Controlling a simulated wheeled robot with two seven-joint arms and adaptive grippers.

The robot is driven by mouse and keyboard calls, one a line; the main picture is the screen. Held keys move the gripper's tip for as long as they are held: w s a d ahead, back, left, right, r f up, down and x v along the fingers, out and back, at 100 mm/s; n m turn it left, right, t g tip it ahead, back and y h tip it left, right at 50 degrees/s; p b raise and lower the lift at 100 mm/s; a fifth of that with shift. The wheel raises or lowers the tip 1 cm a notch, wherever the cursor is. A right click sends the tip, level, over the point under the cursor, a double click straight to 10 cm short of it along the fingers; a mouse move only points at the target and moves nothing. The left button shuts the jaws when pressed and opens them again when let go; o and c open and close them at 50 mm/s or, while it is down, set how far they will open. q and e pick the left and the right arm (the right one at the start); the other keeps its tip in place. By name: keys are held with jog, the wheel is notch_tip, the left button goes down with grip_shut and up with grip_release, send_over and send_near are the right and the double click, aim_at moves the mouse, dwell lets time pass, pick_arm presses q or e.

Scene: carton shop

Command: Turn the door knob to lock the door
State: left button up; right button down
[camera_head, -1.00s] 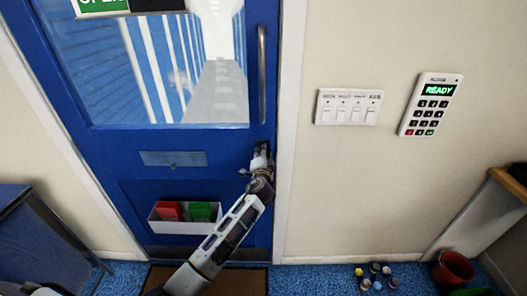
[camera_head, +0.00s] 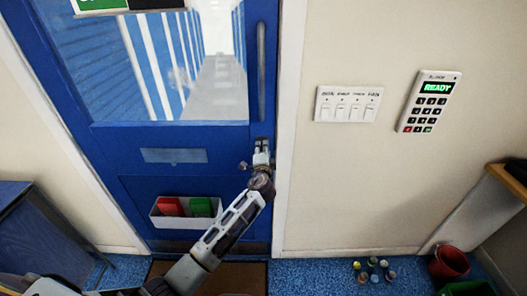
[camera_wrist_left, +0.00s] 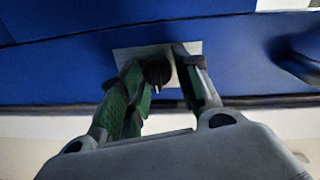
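The blue door (camera_head: 210,135) with a glass pane stands shut ahead of me in the head view. My left gripper (camera_head: 262,146) is at its right edge, below the long vertical handle (camera_head: 261,70); the arm hides the knob there. In the left wrist view a dark round knob (camera_wrist_left: 157,70) sits in front of a light plate (camera_wrist_left: 130,53) on the door. My left gripper (camera_wrist_left: 162,88) is open, with one green-padded finger on each side of the knob. A gap shows between the knob and the right finger; contact on the left is unclear. My right gripper is not in view.
A switch panel (camera_head: 347,104) and a keypad (camera_head: 429,102) reading READY are on the wall to the right. A holder (camera_head: 185,222) with red and green items is low on the door. Small jars (camera_head: 373,268) and a red bucket (camera_head: 451,264) stand on the floor. A blue desk (camera_head: 35,235) is left.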

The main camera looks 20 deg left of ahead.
pick_arm(q)
jog(key=shift+o, duration=1.4)
jog(key=v, duration=1.2)
jog(key=shift+r, duration=0.15)
jog(key=shift+d, duration=0.15)
